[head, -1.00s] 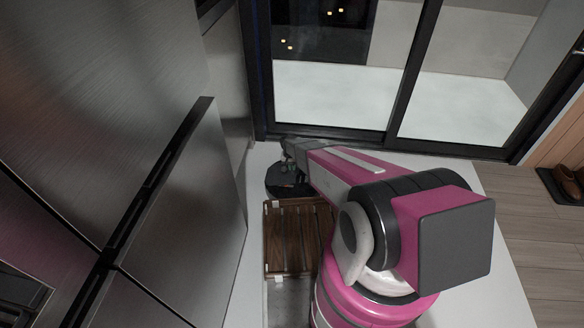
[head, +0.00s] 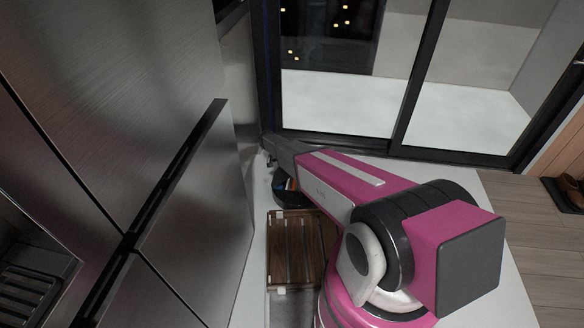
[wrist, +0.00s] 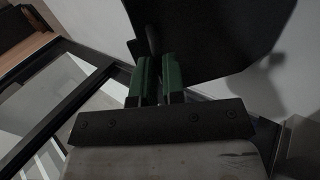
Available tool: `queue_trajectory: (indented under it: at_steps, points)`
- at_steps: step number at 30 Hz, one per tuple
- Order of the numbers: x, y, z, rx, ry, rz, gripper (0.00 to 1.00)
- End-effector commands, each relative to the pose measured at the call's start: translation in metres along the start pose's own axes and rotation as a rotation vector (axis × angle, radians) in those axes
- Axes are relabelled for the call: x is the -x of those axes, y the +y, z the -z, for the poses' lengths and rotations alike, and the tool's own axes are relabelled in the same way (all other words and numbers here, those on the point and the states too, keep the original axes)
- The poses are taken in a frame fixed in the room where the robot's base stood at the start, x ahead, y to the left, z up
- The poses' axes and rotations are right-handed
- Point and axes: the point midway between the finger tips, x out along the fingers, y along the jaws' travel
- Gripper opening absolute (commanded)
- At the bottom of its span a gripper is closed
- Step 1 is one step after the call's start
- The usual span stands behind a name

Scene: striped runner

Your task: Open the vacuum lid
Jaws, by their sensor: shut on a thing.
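The lid stands tilted up ahead of the fingers. In the head view my fingertips are small and partly hidden at the vacuum's far left side.
A tall steel fridge (head: 195,200) stands close on the left. A brown slatted wooden rack (head: 296,255) lies just in front of the vacuum. The dark-framed glass door (head: 335,140) is behind it. Shoes (head: 570,190) sit at the far right.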

Motion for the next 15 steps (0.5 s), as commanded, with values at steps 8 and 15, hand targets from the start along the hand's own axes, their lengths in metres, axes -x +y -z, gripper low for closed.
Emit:
queue_trajectory:
  at_steps: [8, 15]
  points:
    - [0.032, -0.022, 0.001, -0.001, 0.001, -0.013, 0.00]
    - [0.049, -0.039, 0.001, -0.001, 0.001, -0.012, 0.00]
